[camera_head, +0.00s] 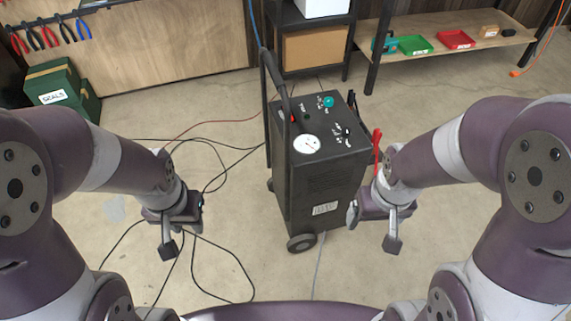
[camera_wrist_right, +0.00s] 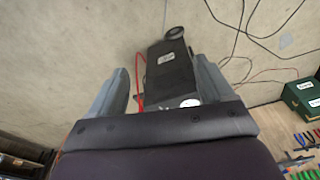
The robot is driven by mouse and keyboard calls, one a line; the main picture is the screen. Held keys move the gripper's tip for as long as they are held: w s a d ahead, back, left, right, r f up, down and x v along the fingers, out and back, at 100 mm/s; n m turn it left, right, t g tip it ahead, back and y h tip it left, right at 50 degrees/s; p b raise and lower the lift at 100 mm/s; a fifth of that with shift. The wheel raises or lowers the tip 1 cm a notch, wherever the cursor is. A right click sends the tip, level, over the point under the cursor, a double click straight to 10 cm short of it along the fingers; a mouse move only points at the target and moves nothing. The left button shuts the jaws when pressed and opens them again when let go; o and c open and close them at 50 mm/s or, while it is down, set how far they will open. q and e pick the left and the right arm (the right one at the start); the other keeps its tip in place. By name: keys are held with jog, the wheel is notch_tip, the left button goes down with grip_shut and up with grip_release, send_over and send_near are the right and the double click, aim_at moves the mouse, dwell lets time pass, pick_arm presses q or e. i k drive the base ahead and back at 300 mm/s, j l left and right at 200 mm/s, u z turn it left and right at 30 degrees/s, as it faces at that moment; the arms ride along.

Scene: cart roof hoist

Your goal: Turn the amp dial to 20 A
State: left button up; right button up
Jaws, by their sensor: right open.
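A black wheeled charger cart (camera_head: 323,185) stands upright in the middle of the head view. Its sloped top carries a teal knob (camera_head: 328,101), a black knob (camera_head: 346,131) and a round white gauge (camera_head: 307,144). The labels are too small to read, so I cannot tell which knob is the amp dial or its setting. My right gripper (camera_head: 373,229) is open and empty, in front of the cart's right side. The cart also shows beyond its spread fingers in the right wrist view (camera_wrist_right: 170,70). My left gripper (camera_head: 184,228) appears open and empty, left of the cart and apart from it.
A tall handle (camera_head: 270,95) rises at the cart's left side. A red clamp (camera_head: 377,145) hangs at its right. Cables (camera_head: 225,290) lie on the floor at left. Green boxes (camera_head: 62,88) and a shelf with trays (camera_head: 456,40) stand behind. Floor around the cart is otherwise mostly clear.

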aim_at(328, 102)
jog(key=i+l+z, duration=0.25)
jog(key=i+l, duration=0.45)
jog(key=i+l+z, duration=0.3)
jog(key=i+l, duration=0.35)
jog(key=i, duration=0.1)
